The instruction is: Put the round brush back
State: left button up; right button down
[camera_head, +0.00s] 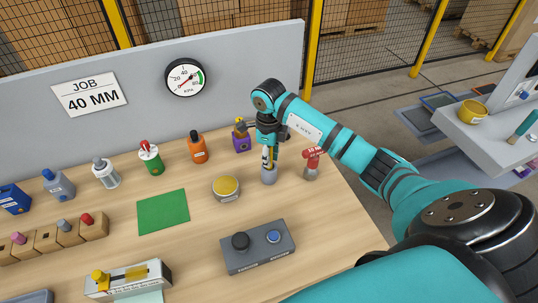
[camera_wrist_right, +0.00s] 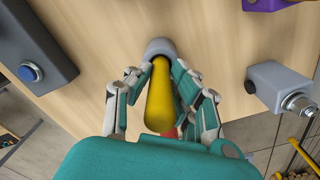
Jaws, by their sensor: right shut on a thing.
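My right gripper (camera_head: 268,154) points down over the right part of the bench. It is shut on a yellow handle, which I take to be the round brush; the wrist view shows the yellow handle (camera_wrist_right: 160,104) between both fingers of the gripper (camera_wrist_right: 158,76). A grey round cup-like piece (camera_head: 268,175) is directly below the fingers; it also shows in the wrist view (camera_wrist_right: 158,47) at the handle's far end. The brush head is hidden. I cannot tell whether the handle's lower end sits inside the grey piece. My left gripper is not in view.
A red-topped grey fitting (camera_head: 312,172) stands close right of the gripper, and a purple block (camera_head: 242,144) behind left. A round yellow-topped tin (camera_head: 226,187) and a grey control box (camera_head: 258,248) are nearby. A grey panel (camera_head: 240,85) closes the back.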

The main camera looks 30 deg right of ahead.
jog(key=shift+f, duration=0.1)
jog(key=c, duration=1.2)
grip_release()
jog(key=shift+r, duration=0.25)
notch_tip(320, 180, up, 11)
jog(key=b, duration=0.3)
jog(key=shift+f, duration=0.2)
jog(key=shift+r, duration=0.6)
